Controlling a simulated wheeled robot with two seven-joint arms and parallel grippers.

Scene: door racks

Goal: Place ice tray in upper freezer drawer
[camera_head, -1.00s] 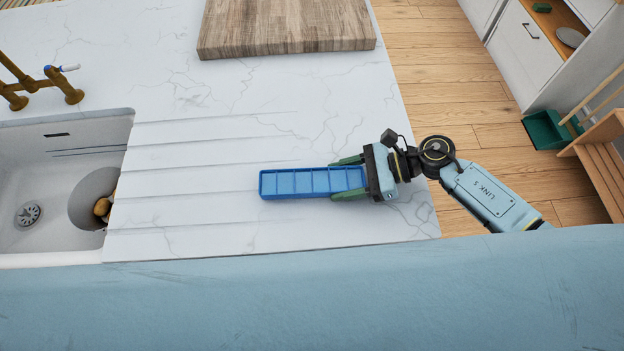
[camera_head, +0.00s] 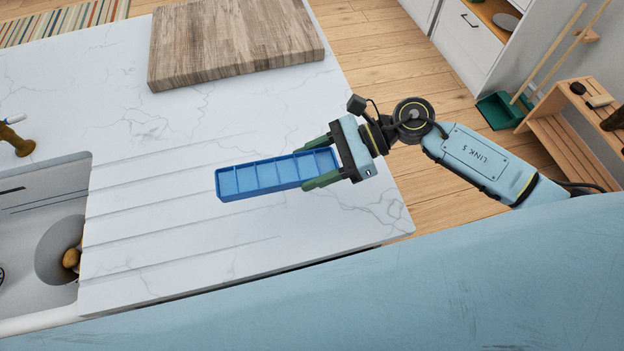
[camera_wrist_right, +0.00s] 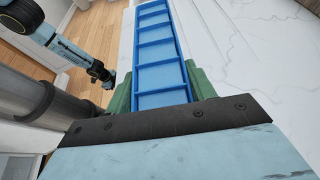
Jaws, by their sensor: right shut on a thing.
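The ice tray (camera_head: 262,176) is a long blue tray with a row of empty compartments. In the head view it extends left from my right gripper (camera_head: 320,166), over the white marble counter. The right gripper's green fingers are shut on the tray's near end, one along each long side. In the right wrist view the tray (camera_wrist_right: 158,50) runs away from the fingers (camera_wrist_right: 160,92). I cannot tell how far it is above the counter. The freezer drawer is not in view.
The marble counter (camera_head: 165,235) has a sink (camera_head: 40,230) at the left and a wooden board (camera_head: 235,42) at the back. Wooden floor (camera_head: 385,60) lies beyond its right edge. A wooden bench (camera_head: 570,125) and green dustpan (camera_head: 498,110) stand at the right.

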